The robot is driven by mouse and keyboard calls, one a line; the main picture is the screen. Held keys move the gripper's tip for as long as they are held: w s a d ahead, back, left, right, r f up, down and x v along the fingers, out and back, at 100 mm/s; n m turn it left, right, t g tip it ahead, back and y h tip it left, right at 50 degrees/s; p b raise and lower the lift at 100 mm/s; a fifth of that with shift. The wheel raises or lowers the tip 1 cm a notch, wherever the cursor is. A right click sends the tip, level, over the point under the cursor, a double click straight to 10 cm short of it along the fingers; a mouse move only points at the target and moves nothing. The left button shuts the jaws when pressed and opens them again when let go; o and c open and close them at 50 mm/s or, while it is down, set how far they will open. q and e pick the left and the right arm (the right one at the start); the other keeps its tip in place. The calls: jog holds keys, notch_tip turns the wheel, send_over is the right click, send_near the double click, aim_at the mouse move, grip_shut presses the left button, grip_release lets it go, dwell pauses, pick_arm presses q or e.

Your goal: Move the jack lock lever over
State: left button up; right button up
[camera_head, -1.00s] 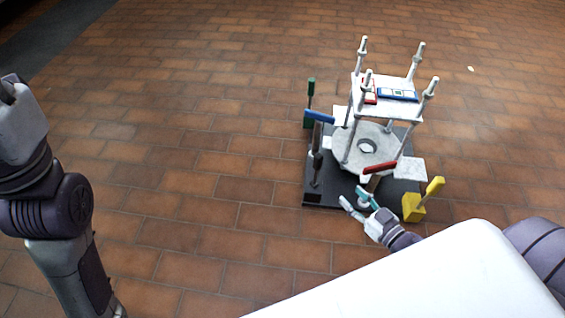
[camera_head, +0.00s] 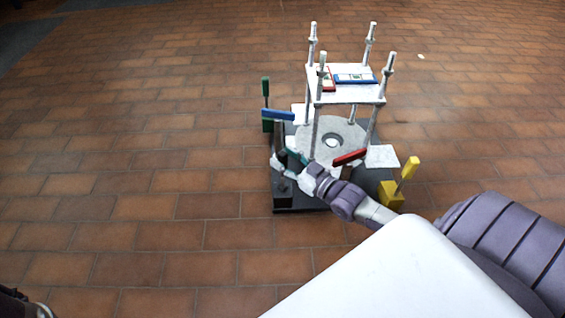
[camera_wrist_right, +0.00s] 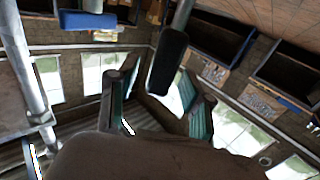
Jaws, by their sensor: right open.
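A flange rig stands on a dark base plate (camera_head: 300,200) on the floor. It carries levers with blue (camera_head: 278,114), red (camera_head: 350,157), green (camera_head: 266,88) and yellow (camera_head: 411,168) handles, and a dark upright lever (camera_head: 279,138). No label shows which is the jack lock lever. My right gripper (camera_head: 285,163) is at the rig's front left, by the dark lever. In the right wrist view, the dark handle (camera_wrist_right: 167,62) lies beyond and between the two open fingers of my right gripper (camera_wrist_right: 158,103); contact cannot be told.
Grey posts carry a white upper plate (camera_head: 318,90) over a grey round flange (camera_head: 334,132). The blue handle (camera_wrist_right: 86,20) is close in the right wrist view, near a grey post (camera_wrist_right: 22,60). The brick floor (camera_head: 130,150) left of the rig is clear.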

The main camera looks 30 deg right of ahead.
jog(key=shift+w+a, duration=0.15)
jog(key=shift+w, duration=0.4)
grip_shut()
